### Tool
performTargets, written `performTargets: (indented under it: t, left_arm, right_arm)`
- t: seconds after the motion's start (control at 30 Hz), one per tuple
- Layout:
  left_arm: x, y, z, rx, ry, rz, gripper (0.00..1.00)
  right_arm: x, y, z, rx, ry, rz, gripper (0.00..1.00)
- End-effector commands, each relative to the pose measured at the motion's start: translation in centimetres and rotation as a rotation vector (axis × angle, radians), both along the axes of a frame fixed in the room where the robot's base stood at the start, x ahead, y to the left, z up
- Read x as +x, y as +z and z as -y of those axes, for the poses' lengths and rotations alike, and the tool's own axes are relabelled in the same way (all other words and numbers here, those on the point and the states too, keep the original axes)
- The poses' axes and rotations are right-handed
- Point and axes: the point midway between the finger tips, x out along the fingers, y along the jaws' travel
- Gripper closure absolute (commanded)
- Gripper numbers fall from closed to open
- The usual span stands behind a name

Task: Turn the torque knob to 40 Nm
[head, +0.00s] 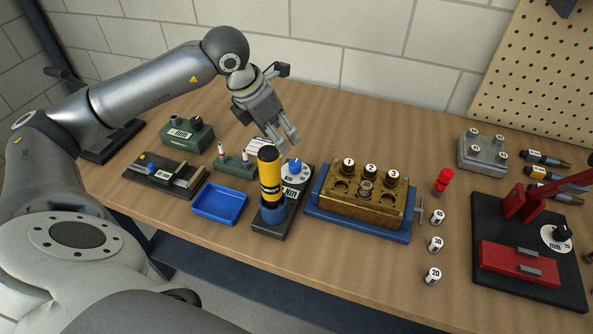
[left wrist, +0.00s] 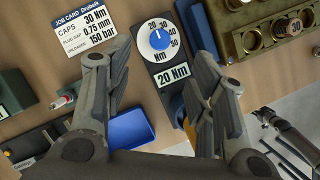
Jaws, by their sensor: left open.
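The torque knob is blue with a white pointer mark and sits on a white dial (head: 297,168) numbered 20 to 50. In the left wrist view the knob (left wrist: 158,40) shows near the top middle, its mark towards the 20 side. The label below it reads 20 Nm (left wrist: 172,75). The knob is on a dark base with a black-and-yellow upright tool (head: 269,175) in a blue holder. My left gripper (head: 291,145) is open, above and behind the knob, fingers pointing down and apart from it. A grey mechanical part shows at lower right in the left wrist view, possibly my right gripper (left wrist: 265,116).
A blue tray (head: 220,219) lies left of the base. A brass block (head: 335,204) with numbered caps stands right of it. A job card (left wrist: 95,27) reads 30 Nm, 0.75 mm, 150 bar. A red press (head: 520,260) is far right.

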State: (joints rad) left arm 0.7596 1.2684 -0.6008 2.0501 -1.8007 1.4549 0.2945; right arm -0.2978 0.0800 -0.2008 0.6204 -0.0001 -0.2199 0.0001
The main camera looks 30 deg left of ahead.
Motion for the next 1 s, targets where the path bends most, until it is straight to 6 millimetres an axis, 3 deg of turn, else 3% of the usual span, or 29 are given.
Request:
performTargets:
  t: [0.03, 0.17, 0.37, 0.7, 1.0]
  left_arm:
    - [0.0, -1.1, -0.1, 0.002, 0.001, 0.001, 0.49]
    - [0.1, -1.7, 0.0, 0.001, 0.000, -0.001, 0.49]
    - [0.8, -3.5, 0.4, -0.002, -0.001, -0.004, 0.49]
    - [3.0, -9.3, 1.3, -0.003, -0.002, -0.003, 0.49]
    - [3.8, -11.4, 1.5, -0.001, -0.001, 0.001, 0.49]
  right_arm:
    - [-0.1, -1.2, 0.1, -0.001, 0.000, -0.002, 0.60]
    - [-0.4, -1.6, 0.1, -0.002, -0.001, -0.005, 0.60]
    - [-0.5, -0.9, 0.2, -0.003, -0.001, -0.008, 0.60]
    - [-0.5, 0.3, 0.2, -0.002, -0.001, -0.006, 0.60]
    - [-0.2, 0.6, 0.1, -0.002, -0.001, -0.004, 0.60]
